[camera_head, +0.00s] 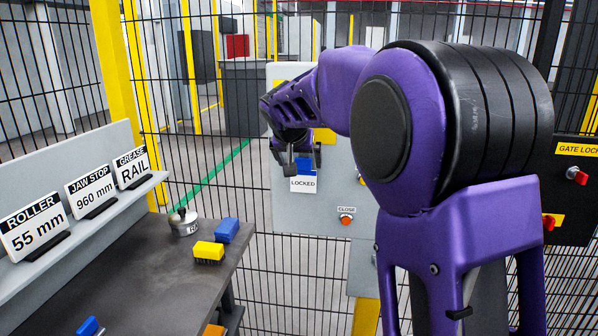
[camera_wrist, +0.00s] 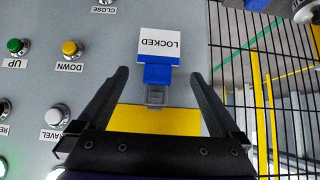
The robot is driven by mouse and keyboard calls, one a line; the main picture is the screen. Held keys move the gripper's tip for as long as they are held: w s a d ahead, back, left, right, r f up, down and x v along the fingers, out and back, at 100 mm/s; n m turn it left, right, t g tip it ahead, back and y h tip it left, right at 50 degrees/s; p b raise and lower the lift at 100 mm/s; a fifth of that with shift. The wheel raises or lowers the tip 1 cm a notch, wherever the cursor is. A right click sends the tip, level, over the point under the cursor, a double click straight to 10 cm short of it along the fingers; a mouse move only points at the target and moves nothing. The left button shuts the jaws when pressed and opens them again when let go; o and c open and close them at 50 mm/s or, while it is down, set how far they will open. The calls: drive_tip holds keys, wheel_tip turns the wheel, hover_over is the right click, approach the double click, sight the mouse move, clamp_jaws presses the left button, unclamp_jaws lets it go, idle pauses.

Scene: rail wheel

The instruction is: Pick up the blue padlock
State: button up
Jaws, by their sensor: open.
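The blue padlock (camera_wrist: 157,73) hangs on the grey control panel, with a grey shackle or hasp (camera_wrist: 155,95) beside it. A white LOCKED tag (camera_wrist: 159,46) adjoins it and reads upside down in the wrist view. In the head view the padlock (camera_head: 307,166) shows partly behind my gripper (camera_head: 296,152), above the LOCKED tag (camera_head: 303,185). My gripper (camera_wrist: 158,74) is open, one finger on each side of the padlock with gaps between. Whether the fingertips are level with the padlock in depth, I cannot tell.
The panel carries buttons, including a yellow DOWN button (camera_wrist: 71,48), a green UP button (camera_wrist: 17,46) and a red CLOSE button (camera_head: 346,218). A mesh fence (camera_wrist: 262,70) stands beside it.

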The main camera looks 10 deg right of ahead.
sight(303, 169)
drive_tip(key=shift+p+x, duration=0.3)
drive_tip(key=shift+x, duration=2.8)
drive_tip(key=shift+d, duration=0.1)
drive_tip(key=shift+c, duration=0.3)
drive_tip(key=shift+r, duration=0.1)
drive_tip(key=c, duration=1.1)
drive_tip(key=shift+r, duration=0.1)
